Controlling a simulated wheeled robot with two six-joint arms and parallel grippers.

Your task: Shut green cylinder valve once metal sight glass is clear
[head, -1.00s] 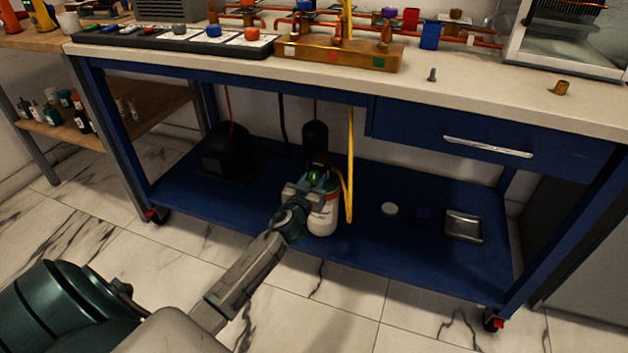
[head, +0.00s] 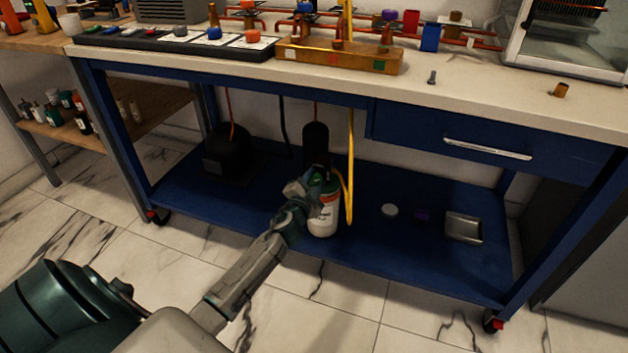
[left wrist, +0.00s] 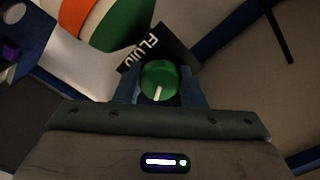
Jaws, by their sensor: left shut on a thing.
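The cylinder (head: 323,222), white with an orange-red band and green top, stands upright on the blue lower shelf. Its green valve knob (left wrist: 159,80) has a white pointer mark and sits between my left gripper's fingers in the left wrist view. My left gripper (head: 319,186) is shut on this knob at the cylinder's top. A black tag (left wrist: 160,52) reading "FLUID" lies behind the knob. On the bench top, a brass block (head: 340,57) carries copper pipes and fittings. I cannot make out the metal sight glass or its contents. My right gripper is not in view.
A yellow hose (head: 350,170) hangs close to the cylinder's right side. A black cylinder (head: 316,142) stands behind it, and a dark domed object (head: 227,150) to the left. The bench top is overhead.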

